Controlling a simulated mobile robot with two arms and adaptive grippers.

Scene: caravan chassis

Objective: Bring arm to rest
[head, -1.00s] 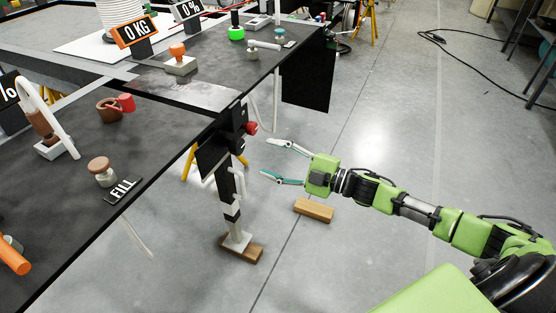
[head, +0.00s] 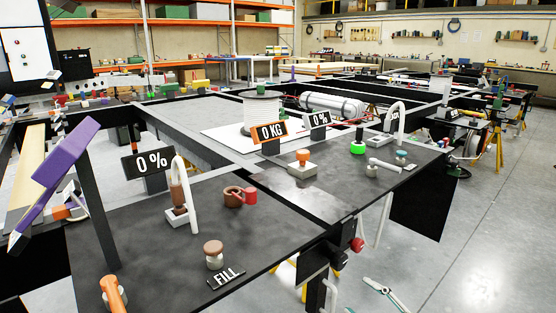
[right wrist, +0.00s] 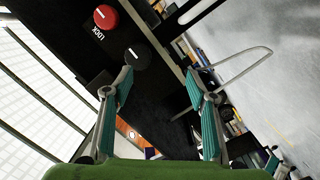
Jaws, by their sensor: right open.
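Only the fingers of my right gripper (head: 357,294) show in the head view, at the bottom edge, right of the dark coupling post. They are spread apart with nothing between them. In the right wrist view, both teal-padded fingers (right wrist: 159,72) are open and empty. A red knob (right wrist: 105,17) marked LOCK and a black knob (right wrist: 137,56) lie beyond the left finger. Whether that finger touches the black knob I cannot tell. The red knob also shows in the head view (head: 356,244), above the gripper. The rest of my right arm is out of the head view. My left gripper is not in view.
The dark chassis table (head: 150,265) fills the left and middle. Grey floor (head: 470,255) at the right is clear.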

